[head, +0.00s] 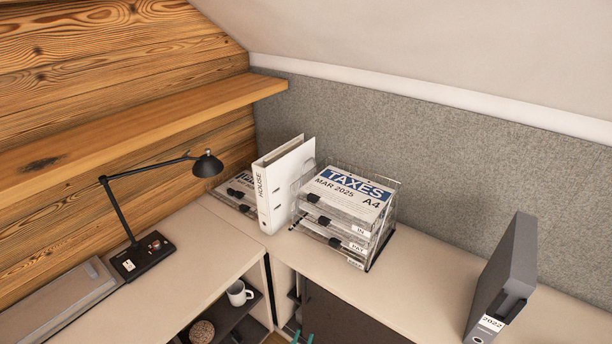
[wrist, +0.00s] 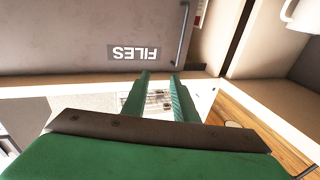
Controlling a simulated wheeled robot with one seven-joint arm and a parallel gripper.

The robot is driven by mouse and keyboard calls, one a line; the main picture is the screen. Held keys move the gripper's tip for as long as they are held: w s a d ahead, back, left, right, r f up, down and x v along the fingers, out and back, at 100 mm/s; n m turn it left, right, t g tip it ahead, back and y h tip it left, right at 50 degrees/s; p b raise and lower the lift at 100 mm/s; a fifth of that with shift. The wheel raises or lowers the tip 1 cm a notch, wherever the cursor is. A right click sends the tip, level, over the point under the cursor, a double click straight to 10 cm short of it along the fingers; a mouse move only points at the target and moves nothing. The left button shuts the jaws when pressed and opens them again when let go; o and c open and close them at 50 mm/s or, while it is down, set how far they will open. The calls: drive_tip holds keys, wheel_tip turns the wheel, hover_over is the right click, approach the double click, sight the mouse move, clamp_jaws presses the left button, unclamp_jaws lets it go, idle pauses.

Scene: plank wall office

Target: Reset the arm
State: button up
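My gripper shows in the wrist view as two green fingers (wrist: 160,76), apart with a narrow gap and nothing between them. The rest of my arm is out of the head view. In the wrist view a grey panel with a FILES label (wrist: 135,52), upside down, lies beyond the fingertips. I cannot tell whether the fingers touch anything.
A clear tray stack with TAXES papers (head: 345,205) and a white HOUSE binder (head: 287,185) stand at the corner. A dark 2022 binder (head: 507,275) stands at right. A black lamp (head: 118,210) is at left. A mug (head: 238,293) sits in the shelf below. The counter between trays and dark binder is clear.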

drive_tip(key=s+d+r+n+y, duration=0.1)
drive_tip(key=s, duration=0.5)
drive_tip(key=s+d+r+n+y, duration=0.1)
drive_tip(key=s+d+r, duration=0.1)
drive_tip(key=s, duration=0.4)
drive_tip(key=s+a+r+g+y, duration=0.1)
drive_tip(key=s+r, duration=0.9)
drive_tip(key=s, duration=0.3)
drive_tip(key=s+r+n+g+y, duration=0.1)
drive_tip(key=s+r+y, duration=0.1)
drive_tip(key=s+r, duration=0.7)
drive_tip(key=s, duration=0.3)
drive_tip(key=shift+s+a+r+n+g, duration=0.3)
drive_tip(key=shift+s+a+r, duration=0.05)
drive_tip(key=shift+a, duration=0.05)
